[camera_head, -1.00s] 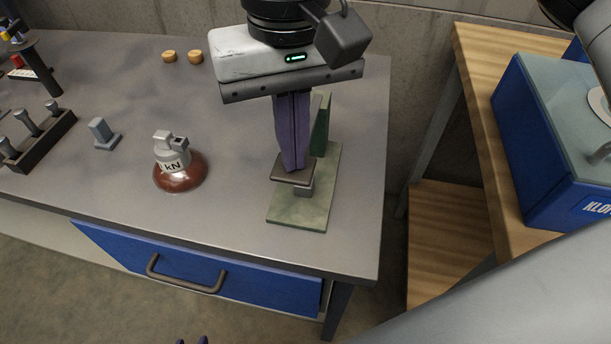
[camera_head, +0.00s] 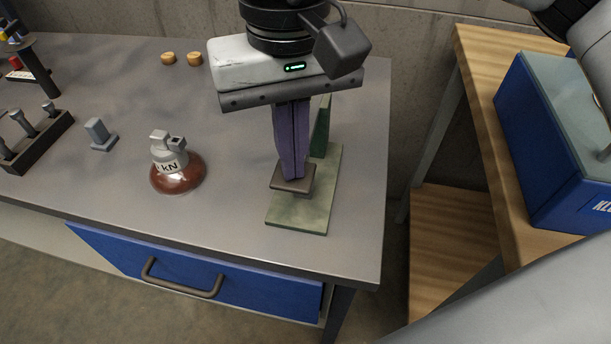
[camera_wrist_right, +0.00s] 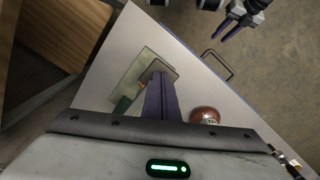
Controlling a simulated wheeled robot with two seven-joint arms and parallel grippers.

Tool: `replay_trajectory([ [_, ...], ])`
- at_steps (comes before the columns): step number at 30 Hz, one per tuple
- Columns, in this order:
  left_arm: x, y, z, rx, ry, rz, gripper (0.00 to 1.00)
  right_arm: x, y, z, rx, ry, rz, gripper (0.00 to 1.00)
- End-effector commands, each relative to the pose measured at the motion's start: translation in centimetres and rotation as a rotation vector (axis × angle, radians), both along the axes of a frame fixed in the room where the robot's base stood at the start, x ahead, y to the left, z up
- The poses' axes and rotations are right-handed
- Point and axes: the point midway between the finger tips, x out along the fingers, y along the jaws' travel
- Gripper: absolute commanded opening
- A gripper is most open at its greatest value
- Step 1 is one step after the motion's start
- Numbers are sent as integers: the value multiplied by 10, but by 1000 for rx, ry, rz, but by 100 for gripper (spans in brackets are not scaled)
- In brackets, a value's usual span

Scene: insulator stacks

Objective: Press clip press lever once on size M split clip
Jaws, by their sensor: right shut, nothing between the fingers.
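The clip press stands near the right end of the grey bench; its pale green base plate (camera_head: 303,213), brown lever pad (camera_head: 293,180) and dark green upright (camera_head: 321,132) show. My right gripper (camera_head: 292,176) is shut, with its purple fingers pointing down and their tips at the lever pad. The pad sits low over the base. In the right wrist view the base plate (camera_wrist_right: 132,84) and pad (camera_wrist_right: 158,72) show beyond the fingers. A split clip cannot be made out; the pad and fingers hide that spot. My left gripper (camera_wrist_right: 232,24) shows apart from the bench, open and empty.
A red-brown insulator with a grey cap marked kN (camera_head: 178,174) stands left of the press. A small grey block (camera_head: 100,134), a dark rack (camera_head: 38,140) and two tan pieces (camera_head: 182,58) are farther left. A blue case (camera_head: 545,150) sits on the wooden shelf at right.

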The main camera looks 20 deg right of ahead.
Motion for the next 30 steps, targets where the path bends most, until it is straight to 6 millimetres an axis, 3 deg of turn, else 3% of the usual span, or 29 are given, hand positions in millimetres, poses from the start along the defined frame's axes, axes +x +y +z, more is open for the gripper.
replay_trajectory([
  [30, 2, 0, -15, 0, -4, 0, 31, -1, 0, -14, -1, 1, 1, 0],
])
